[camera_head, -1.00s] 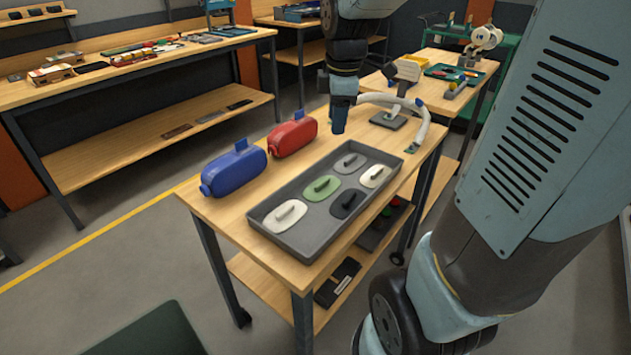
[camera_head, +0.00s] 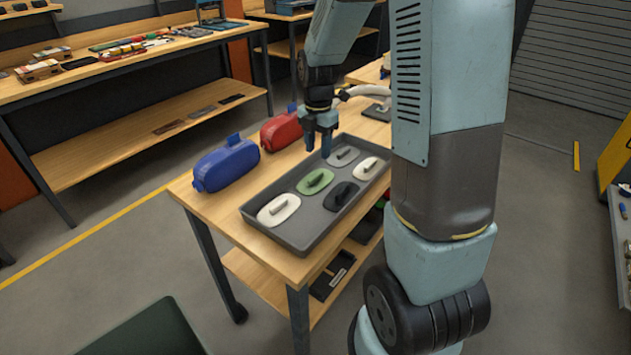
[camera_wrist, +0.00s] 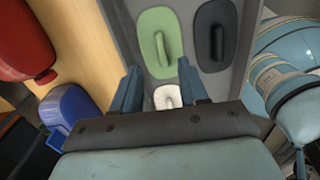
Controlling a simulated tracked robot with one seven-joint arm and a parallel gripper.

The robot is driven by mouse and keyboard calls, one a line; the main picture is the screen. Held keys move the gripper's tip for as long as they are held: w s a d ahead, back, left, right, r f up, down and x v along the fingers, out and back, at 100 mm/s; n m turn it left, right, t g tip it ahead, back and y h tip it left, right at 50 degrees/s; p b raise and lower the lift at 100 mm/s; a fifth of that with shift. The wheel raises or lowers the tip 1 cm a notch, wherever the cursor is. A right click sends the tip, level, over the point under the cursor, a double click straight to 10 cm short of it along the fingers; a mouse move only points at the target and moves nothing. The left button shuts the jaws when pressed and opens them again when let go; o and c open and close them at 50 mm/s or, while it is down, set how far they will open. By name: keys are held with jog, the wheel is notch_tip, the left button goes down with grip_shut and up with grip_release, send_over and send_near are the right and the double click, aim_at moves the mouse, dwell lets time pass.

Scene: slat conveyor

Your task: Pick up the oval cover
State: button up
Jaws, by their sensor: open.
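Several oval covers with raised bar handles lie in a grey tray (camera_head: 300,243) on a wooden table. They are a green cover (camera_head: 315,181), a dark cover (camera_head: 341,196), a grey cover (camera_head: 343,156), a white cover (camera_head: 367,168) at the right and another white cover (camera_head: 279,209) at the front left. My gripper (camera_head: 319,150) is open and empty, pointing down above the tray's far-left side, near the green and grey covers. In the wrist view, the green cover (camera_wrist: 160,43) and dark cover (camera_wrist: 214,38) lie beyond the fingertips, and a white cover (camera_wrist: 167,97) shows between the fingers.
A blue housing (camera_head: 226,165) and a red housing (camera_head: 281,131) stand on the table left of the tray. A pale curved hose (camera_head: 362,91) lies behind. My arm hides the table's right part. A long workbench (camera_head: 120,65) stands at the back left.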

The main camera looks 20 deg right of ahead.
aim_at(317, 174)
jog(key=shift+s+a+f, duration=0.1)
jog(key=shift+f, duration=4)
jog(key=shift+c, duration=0.2)
grip_shut()
